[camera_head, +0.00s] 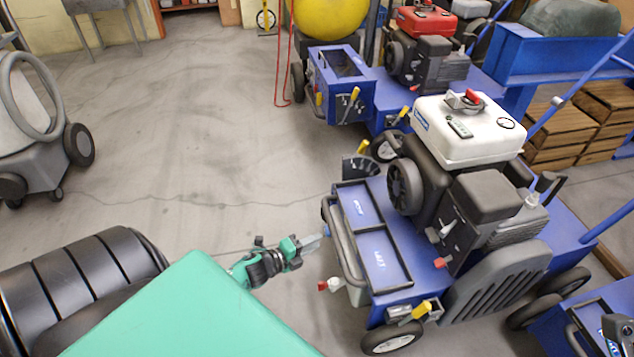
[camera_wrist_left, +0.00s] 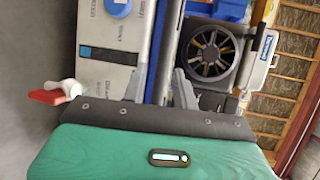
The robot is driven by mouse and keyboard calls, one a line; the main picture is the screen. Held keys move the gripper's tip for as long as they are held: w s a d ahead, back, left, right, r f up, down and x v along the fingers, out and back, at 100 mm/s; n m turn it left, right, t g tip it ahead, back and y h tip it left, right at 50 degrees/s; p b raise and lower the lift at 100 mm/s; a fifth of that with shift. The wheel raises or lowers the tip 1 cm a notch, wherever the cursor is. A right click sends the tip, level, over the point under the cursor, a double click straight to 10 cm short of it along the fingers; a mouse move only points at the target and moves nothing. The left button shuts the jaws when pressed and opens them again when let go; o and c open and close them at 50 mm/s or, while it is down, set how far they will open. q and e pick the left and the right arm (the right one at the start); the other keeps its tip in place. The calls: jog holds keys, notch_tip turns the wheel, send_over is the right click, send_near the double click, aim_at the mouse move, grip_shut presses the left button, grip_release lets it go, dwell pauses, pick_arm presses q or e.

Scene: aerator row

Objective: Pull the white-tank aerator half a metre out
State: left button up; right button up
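The white-tank aerator (camera_head: 468,130) stands at the right in the head view. It has a blue base, black engine and white fuel tank. A dark bar handle (camera_head: 345,243) runs along its front, beside the blue tray (camera_head: 372,230). My left gripper (camera_head: 318,241) points at this handle from the left, with its fingertips close to it. In the left wrist view the two grey fingers (camera_wrist_left: 160,78) are apart, with the dark bar (camera_wrist_left: 162,45) showing between them. I cannot tell whether they touch it. The white tank also shows there (camera_wrist_left: 262,58). My right gripper is not in view.
A red-tank aerator (camera_head: 426,22) stands behind, and another blue machine (camera_head: 600,320) is at the lower right. A red-handled valve (camera_head: 328,285) sticks out beside the front handle. A grey wheeled machine (camera_head: 35,150) is at the left. The floor (camera_head: 180,130) between is clear.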

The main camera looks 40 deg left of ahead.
pick_arm(q)
jog(key=p+v, duration=0.3)
jog(key=v, duration=0.8)
jog(key=shift+p, duration=0.3)
dwell(0.3)
dwell(0.5)
